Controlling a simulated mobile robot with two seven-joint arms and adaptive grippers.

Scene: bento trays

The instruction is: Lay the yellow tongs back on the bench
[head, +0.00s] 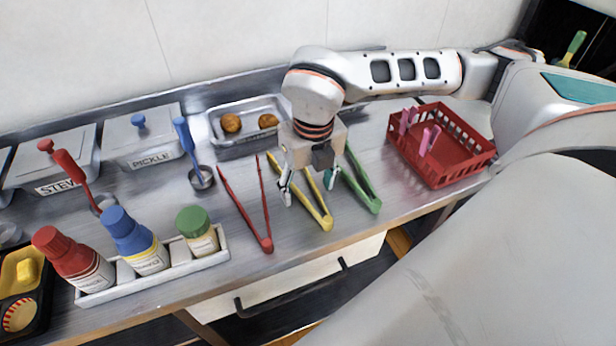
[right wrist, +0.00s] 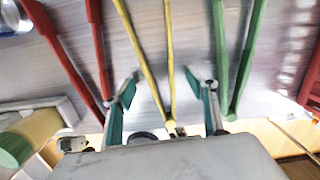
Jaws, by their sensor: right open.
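The yellow tongs (head: 319,208) lie on the steel bench (head: 230,262) between the red tongs (head: 262,225) and the green tongs (head: 366,190). Their hinge end points toward the bench's front edge. My right gripper (head: 308,188) is open above the yellow tongs, with one finger on each side of them. In the right wrist view, the yellow tongs (right wrist: 148,75) run between the spread fingers of my right gripper (right wrist: 164,90), apart from both. The gripper hides part of the tongs in the head view. My left gripper is out of view.
A red basket (head: 452,172) with pink pegs stands at right. A steel tray (head: 240,147) with brown balls is behind the tongs. A white rack (head: 215,262) holds bottles at left. Ladles and lidded pans stand at back left.

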